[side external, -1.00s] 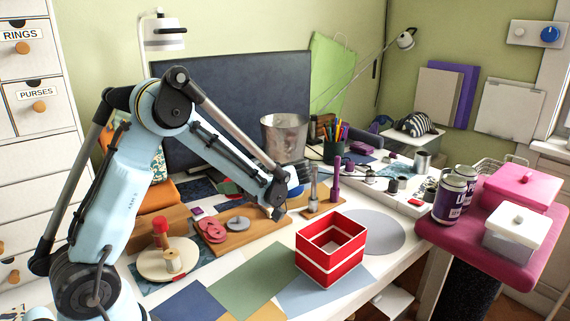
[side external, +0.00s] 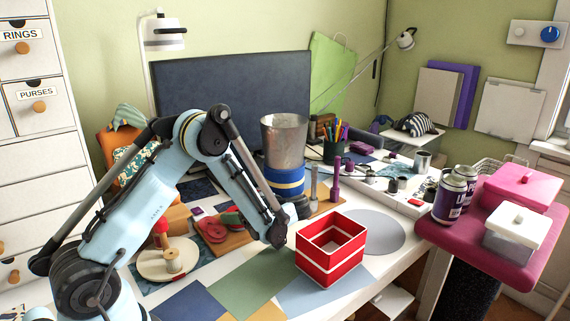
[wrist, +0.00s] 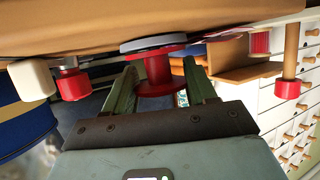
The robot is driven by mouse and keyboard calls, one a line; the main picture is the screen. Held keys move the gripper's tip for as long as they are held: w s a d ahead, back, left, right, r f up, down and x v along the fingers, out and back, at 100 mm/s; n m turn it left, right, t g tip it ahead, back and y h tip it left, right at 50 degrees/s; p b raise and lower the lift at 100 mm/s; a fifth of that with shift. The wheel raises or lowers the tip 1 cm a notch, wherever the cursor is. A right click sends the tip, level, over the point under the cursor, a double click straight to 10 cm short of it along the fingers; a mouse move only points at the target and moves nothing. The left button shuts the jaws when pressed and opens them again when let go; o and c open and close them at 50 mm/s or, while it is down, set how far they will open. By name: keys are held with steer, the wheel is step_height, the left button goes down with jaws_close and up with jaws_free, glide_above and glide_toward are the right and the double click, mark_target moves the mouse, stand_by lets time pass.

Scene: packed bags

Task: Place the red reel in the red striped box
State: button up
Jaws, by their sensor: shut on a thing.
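My gripper (wrist: 160,74) is shut on the red reel (wrist: 155,85), which sits between its two green fingers in the wrist view. A grey disc (wrist: 152,42) lies right against the reel there; I cannot tell whether the reel is clear of it. The red striped box (side external: 325,262) stands open at the front of the desk, right of my forearm. It is red with white bands, and I see no reel in it.
A blue striped container (side external: 285,181) and a metal bucket (side external: 284,140) stand behind my forearm. A purple post (side external: 335,180) is behind the box. A round wooden stand (side external: 150,266) is at left. A grey round mat (side external: 378,232) right of the box is clear.

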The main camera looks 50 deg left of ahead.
steer(key=o, duration=1)
steer(key=shift+o, duration=0.2)
steer(key=shift+f, duration=0.2)
steer(key=v, duration=0.3)
step_height(320, 180, up, 8)
steer(key=d+m+t+h, duration=0.1)
steer(key=m+t, duration=0.1)
steer(key=m, duration=0.2)
steer(key=s+d+r+m+t+h, duration=0.1)
steer(key=s+d+m+t+h, duration=0.2)
steer(key=d+m, duration=0.5)
steer(key=s+d+r+m+t+h, duration=0.1)
steer(key=s+d+m+t+h, duration=0.2)
steer(key=d+m+t+h, duration=0.3)
steer(key=d+m+h, duration=0.1)
steer(key=d+m, duration=0.2)
steer(key=shift+m+t+h, duration=0.3)
steer(key=shift+h, duration=0.1)
steer(key=shift+s+d+r+m+t+h, duration=0.15)
steer(key=shift+d+m+t+h, duration=0.15)
steer(key=shift+d+m, duration=0.15)
